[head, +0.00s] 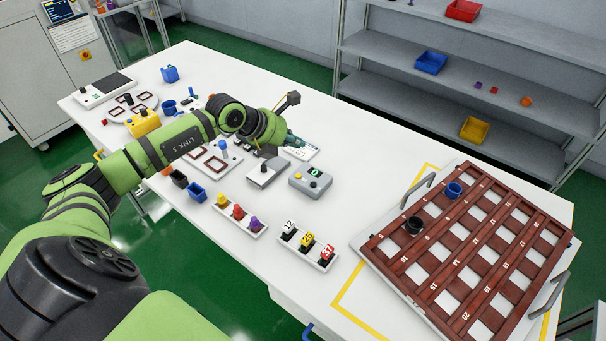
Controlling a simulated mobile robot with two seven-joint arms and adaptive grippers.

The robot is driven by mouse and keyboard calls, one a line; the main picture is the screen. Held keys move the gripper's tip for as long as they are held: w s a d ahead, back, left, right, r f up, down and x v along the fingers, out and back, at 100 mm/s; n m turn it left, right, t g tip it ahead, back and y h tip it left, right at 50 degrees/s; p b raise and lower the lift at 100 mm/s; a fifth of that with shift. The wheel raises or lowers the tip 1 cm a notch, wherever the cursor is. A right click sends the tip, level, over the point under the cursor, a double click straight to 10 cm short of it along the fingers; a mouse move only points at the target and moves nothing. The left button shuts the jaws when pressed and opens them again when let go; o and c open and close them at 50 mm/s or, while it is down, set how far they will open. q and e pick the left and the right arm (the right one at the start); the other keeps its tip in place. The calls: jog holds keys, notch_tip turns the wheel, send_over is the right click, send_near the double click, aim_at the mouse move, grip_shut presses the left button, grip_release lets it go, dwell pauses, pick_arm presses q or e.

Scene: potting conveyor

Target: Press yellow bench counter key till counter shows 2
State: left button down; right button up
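The bench counter (311,181) is a small grey box on the white bench, near the middle of the head view. Its dark display (315,172) seems to show a green 0, though the digit is small. A small yellow key (298,175) sits on its top, left of the display. My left gripper (281,126) is above the bench, behind and left of the counter in the picture. Its dark fingers look spread apart, with nothing seen held between them. It does not appear to touch the key. My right gripper is out of view.
A grey box (267,173) stands just left of the counter. A teal object (293,140) lies behind it, partly hidden by my wrist. Holders with coloured knobs (239,217) and numbered tags (308,249) stand in front. A brown grid tray (470,255) fills the right side.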

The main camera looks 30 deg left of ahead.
aim_at(296, 177)
pick_arm(q)
jog(key=shift+f+b, duration=3.2)
jog(key=shift+f, duration=1.2)
jog(key=shift+f+b, duration=0.35)
jog(key=shift+f, duration=0.1)
jog(key=shift+f+b, duration=0.3)
jog(key=shift+f, duration=0.05)
jog(key=shift+r, duration=0.1)
jog(key=shift+r+p, duration=0.6)
jog(key=shift+r, duration=0.1)
jog(key=shift+r+p, duration=1.85)
jog(key=shift+r, duration=0.7)
